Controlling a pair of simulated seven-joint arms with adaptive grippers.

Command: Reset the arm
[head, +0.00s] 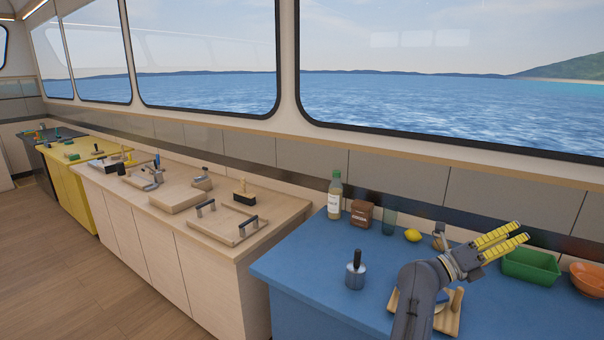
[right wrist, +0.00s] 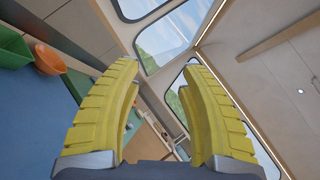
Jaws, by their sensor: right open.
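My right gripper (head: 506,241) has yellow ribbed fingers and is raised above the right part of the blue counter (head: 312,265). Its fingers point to the right and up in the head view. They stand apart with nothing between them. In the right wrist view the open right gripper (right wrist: 160,110) faces the far windows and ceiling. My dark right arm (head: 421,295) partly hides a wooden board (head: 450,322) with an upright peg. My left gripper is not in either view.
On the blue counter stand a bottle (head: 334,196), a brown box (head: 361,214), a glass (head: 389,221), a lemon (head: 412,235), a metal pot with a black handle (head: 355,272), a green bin (head: 530,265) and an orange bowl (head: 588,281). A wooden counter (head: 225,245) holds a tray (head: 222,227).

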